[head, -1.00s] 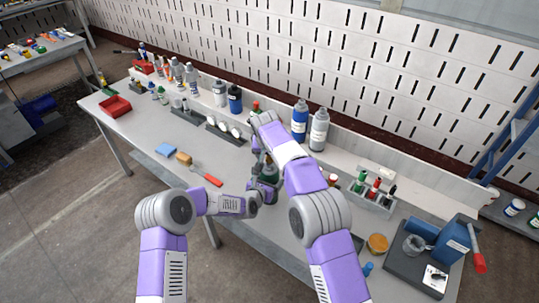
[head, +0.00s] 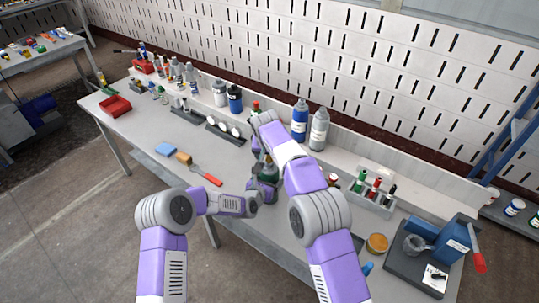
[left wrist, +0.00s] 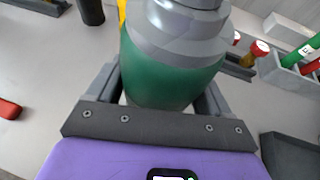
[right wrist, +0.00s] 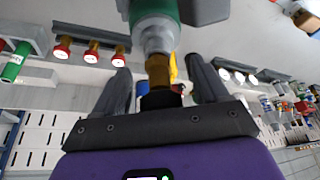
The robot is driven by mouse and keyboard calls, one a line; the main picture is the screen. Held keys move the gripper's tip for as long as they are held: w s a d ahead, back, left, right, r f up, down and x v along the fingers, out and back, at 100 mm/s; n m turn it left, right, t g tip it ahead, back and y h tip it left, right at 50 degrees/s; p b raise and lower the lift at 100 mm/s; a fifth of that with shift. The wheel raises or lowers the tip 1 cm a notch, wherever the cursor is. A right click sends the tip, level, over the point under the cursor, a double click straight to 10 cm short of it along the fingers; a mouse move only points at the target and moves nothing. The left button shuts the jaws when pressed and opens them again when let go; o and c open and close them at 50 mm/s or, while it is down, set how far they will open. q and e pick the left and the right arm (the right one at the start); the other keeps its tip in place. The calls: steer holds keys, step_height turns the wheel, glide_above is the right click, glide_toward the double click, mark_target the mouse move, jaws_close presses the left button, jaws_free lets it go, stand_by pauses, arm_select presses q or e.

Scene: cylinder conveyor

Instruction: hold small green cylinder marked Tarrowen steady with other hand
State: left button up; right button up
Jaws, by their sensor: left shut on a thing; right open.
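The green cylinder (left wrist: 172,75) stands between the fingers of my left gripper (left wrist: 160,95), which is shut on its green body. It has a grey shoulder, and no marking on it is readable. In the right wrist view, the cylinder's green body (right wrist: 153,10), a clear grey shoulder, an amber neck and a black end show. My right gripper (right wrist: 161,82) is open, with its fingers on either side of the neck and black end, apparently not touching. In the head view the cylinder (head: 266,172) is small and partly hidden by my arms.
A blue bottle (head: 299,122) and a grey bottle (head: 319,130) stand behind on the bench. A rack with colored vials (head: 371,195) is to the right.

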steer(key=v, duration=1.1)
steer(key=shift+r, duration=0.35)
steer(key=shift+s+r, duration=0.15)
steer(key=shift+r, duration=0.1)
steer(key=shift+c, duration=0.7)
steer(key=x, duration=1.1)
steer(key=shift+w, duration=0.2)
steer(key=c, duration=1.2)
steer(key=o, duration=1.1)
